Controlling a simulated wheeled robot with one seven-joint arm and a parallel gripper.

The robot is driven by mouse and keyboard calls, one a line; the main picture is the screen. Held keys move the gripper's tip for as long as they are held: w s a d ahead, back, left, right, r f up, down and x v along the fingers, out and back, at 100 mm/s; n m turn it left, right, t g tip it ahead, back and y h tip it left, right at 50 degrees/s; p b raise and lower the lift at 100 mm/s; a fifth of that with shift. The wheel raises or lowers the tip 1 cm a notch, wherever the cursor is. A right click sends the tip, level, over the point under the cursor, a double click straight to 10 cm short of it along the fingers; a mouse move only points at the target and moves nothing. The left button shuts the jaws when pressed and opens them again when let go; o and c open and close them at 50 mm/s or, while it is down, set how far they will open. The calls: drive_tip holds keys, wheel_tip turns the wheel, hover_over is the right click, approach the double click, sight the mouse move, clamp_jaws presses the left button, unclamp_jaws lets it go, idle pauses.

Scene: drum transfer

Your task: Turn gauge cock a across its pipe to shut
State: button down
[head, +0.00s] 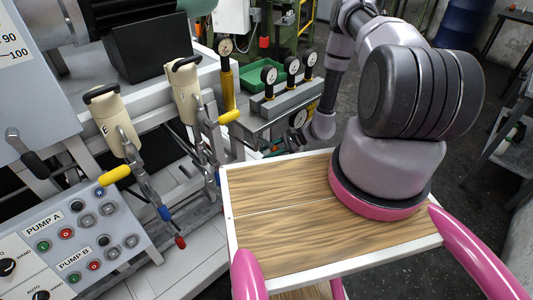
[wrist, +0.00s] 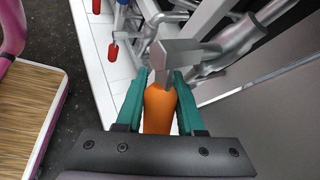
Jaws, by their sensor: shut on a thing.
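My gripper (wrist: 160,88) has two green fingers, one on each side of an orange handle (wrist: 158,108) in the wrist view. The fingers are shut on this handle. A grey metal piece (wrist: 172,58) joins the handle's far end, with grey pipework (wrist: 232,42) beyond it. I see no label that shows whether this is gauge cock a, and its angle to its pipe is hard to tell. In the head view my gripper and the orange handle do not show. Three dial gauges (head: 269,75) stand on a grey block (head: 285,98) in that view.
Yellow lever handles (head: 115,175) and a red-tipped lever (head: 180,241) stick out on the left. A pump panel (head: 75,235) stands front left. Red grips (wrist: 113,53) hang near the gripper in the wrist view. Dark floor (wrist: 75,75) is clear left of them.

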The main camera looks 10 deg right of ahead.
drive_tip(key=shift+d, duration=0.1)
idle(0.3)
drive_tip(key=c, duration=0.5)
unclamp_jaws()
drive_tip(key=shift+w, duration=0.1)
drive_tip(key=s+d+m+y, duration=0.25)
drive_tip(key=d+y, duration=0.35)
drive_tip(key=d, duration=0.3)
drive_tip(key=w+d+r+n+h, duration=0.1)
drive_tip(key=w+d+r+h, duration=0.1)
drive_tip(key=d, duration=0.4)
drive_tip(key=w+d+r+n+g+h, duration=0.1)
drive_tip(key=w+d+r+n+h, duration=0.1)
drive_tip(key=d, duration=0.5)
drive_tip(key=w+d+r+n+h, duration=0.1)
drive_tip(key=w+d+r+h, duration=0.3)
drive_tip(key=w+d+r, duration=0.2)
drive_tip(key=shift+w+d+r+n+g, duration=0.1)
drive_tip(key=shift+d+r+n+g, duration=0.1)
drive_tip(key=shift+n+g, duration=0.15)
